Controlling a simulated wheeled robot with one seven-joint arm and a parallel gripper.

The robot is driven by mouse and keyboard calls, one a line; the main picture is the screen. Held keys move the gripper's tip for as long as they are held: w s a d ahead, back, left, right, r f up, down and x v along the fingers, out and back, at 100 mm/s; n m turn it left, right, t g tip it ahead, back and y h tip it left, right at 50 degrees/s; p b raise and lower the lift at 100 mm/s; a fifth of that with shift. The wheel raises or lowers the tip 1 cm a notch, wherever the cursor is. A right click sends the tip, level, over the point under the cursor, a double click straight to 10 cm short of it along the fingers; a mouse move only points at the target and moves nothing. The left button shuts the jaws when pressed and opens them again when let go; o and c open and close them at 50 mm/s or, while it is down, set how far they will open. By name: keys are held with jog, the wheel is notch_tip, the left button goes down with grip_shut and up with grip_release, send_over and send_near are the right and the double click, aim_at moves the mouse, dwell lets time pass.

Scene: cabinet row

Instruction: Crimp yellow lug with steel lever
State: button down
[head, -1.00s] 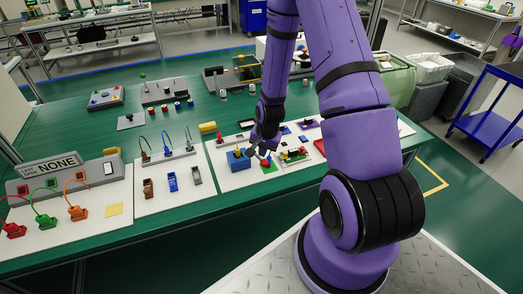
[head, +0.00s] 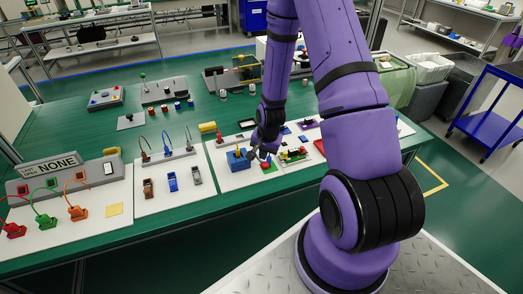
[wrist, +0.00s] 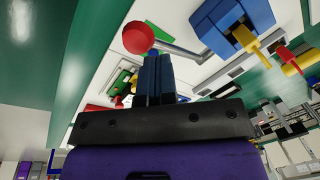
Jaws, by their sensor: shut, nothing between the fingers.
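A blue block (head: 238,159) stands on a white board, with a yellow piece that looks like the lug (head: 237,152) upright at it. The wrist view shows the blue block (wrist: 228,22) with a yellow piece (wrist: 246,39) at its side. The steel lever (wrist: 182,50) is a grey rod ending in a red ball knob (wrist: 138,37). My gripper (wrist: 153,58) is shut and empty, its tips close to the rod and knob; I cannot tell whether they touch. In the head view my gripper (head: 257,153) is just right of the blue block, partly hidden by my wrist.
A board with green, red and yellow parts (head: 292,156) lies just right of my gripper. A board with brown, blue and grey pieces (head: 170,182) lies left. A yellow block (head: 208,127) sits behind. A panel reading NONE (head: 60,168) stands at far left.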

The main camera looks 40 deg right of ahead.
jog(key=shift+s+a+f, duration=0.1)
jog(key=shift+s+f, duration=0.25)
jog(key=shift+f, duration=0.05)
dwell(0.9)
dwell(0.5)
jog(key=w+d+r, duration=0.1)
jog(key=w+r, duration=0.3)
jog(key=r, duration=0.1)
dwell(1.0)
jog(key=shift+r, duration=0.15)
jog(key=shift+w+d+r, duration=0.25)
jog(key=shift+w+r, duration=0.45)
jog(key=shift+r, duration=0.3)
jog(key=shift+w+d+r, duration=0.2)
jog(key=shift+w+r, duration=0.5)
jog(key=shift+r, duration=0.25)
jog(key=shift+r, duration=0.1)
